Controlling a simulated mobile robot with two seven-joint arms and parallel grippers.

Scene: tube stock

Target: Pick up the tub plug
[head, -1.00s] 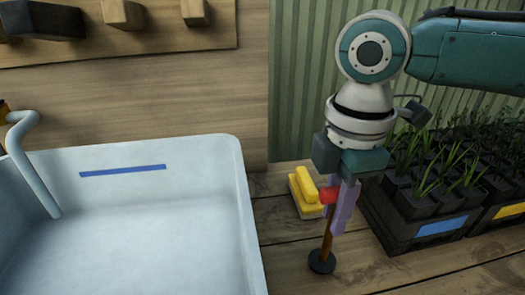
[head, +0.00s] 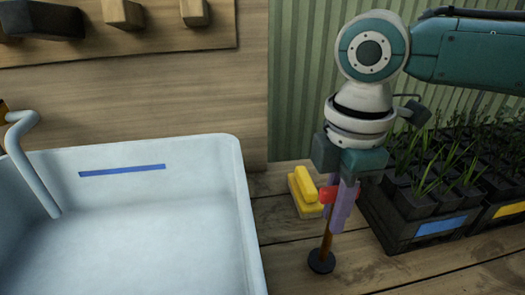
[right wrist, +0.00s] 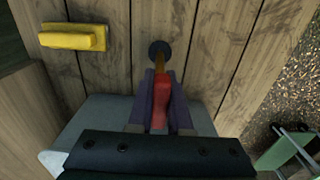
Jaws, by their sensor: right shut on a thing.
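The tub plug stands upright as a brown stem (head: 326,242) with a red grip (head: 327,195) on top and a dark round disc (head: 321,262) at the bottom. My right gripper (head: 338,205) points down with its purple fingers shut on the red grip. In the right wrist view the red grip (right wrist: 161,100) sits between the two fingers, with the stem and dark disc (right wrist: 159,48) beyond it. I cannot tell whether the disc touches the boards. My left gripper is not in view.
A pale blue tub (head: 243,190) with a blue strip fills the left. A yellow block-like item (head: 304,187) lies on the boards close behind the plug. Black plant trays (head: 400,228) stand to the right. Bare boards (head: 285,270) lie between tub and plug.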

